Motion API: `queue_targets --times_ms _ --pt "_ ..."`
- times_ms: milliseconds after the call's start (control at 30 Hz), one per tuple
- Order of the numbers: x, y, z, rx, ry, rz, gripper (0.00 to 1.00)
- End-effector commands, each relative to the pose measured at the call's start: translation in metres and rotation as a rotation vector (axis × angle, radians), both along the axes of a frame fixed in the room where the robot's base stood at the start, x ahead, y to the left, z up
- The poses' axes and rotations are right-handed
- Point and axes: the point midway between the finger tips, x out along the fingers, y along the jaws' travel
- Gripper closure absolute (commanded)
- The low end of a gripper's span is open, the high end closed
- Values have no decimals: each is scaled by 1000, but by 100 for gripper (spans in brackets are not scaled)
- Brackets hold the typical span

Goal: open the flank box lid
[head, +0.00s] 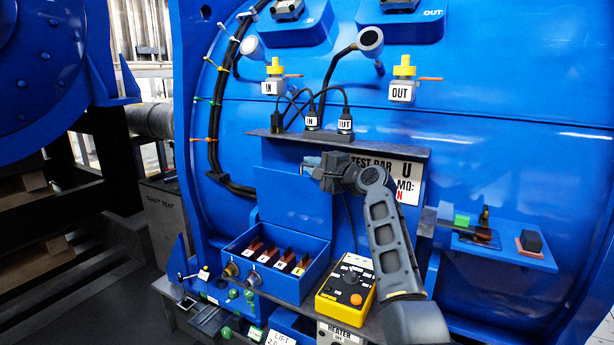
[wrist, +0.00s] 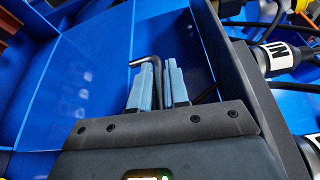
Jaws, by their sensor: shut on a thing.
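The flank box (head: 318,280) is a blue open-topped box on the lower shelf in the head view. Its blue lid (head: 290,203) stands raised, near upright, at the back of the box. My gripper (head: 312,163) is at the lid's top right edge. In the wrist view, my gripper (wrist: 160,85) has its two light grey fingers shut on a dark bent lid handle (wrist: 148,60), with blue panels (wrist: 95,75) behind it. In the head view the handle is mostly hidden by the gripper.
Several labelled dark pieces (head: 283,261) stand in the box. A yellow control unit (head: 345,292) is right of it. Above the lid, a dark shelf (head: 385,148) carries cable plugs (head: 312,122) close to my gripper. A side shelf (head: 510,254) with small blocks is at right.

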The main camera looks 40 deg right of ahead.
Motion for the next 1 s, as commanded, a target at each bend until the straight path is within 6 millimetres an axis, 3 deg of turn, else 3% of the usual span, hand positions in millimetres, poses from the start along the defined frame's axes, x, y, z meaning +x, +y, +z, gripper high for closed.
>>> queue_targets --times_ms 600,633,800,1000 --pt "2 -10 -1 0 1 -3 100" --pt "2 -10 -1 0 1 -3 82" --pt "2 -10 -1 0 1 -2 66" --pt "2 -9 0 0 1 -1 64"
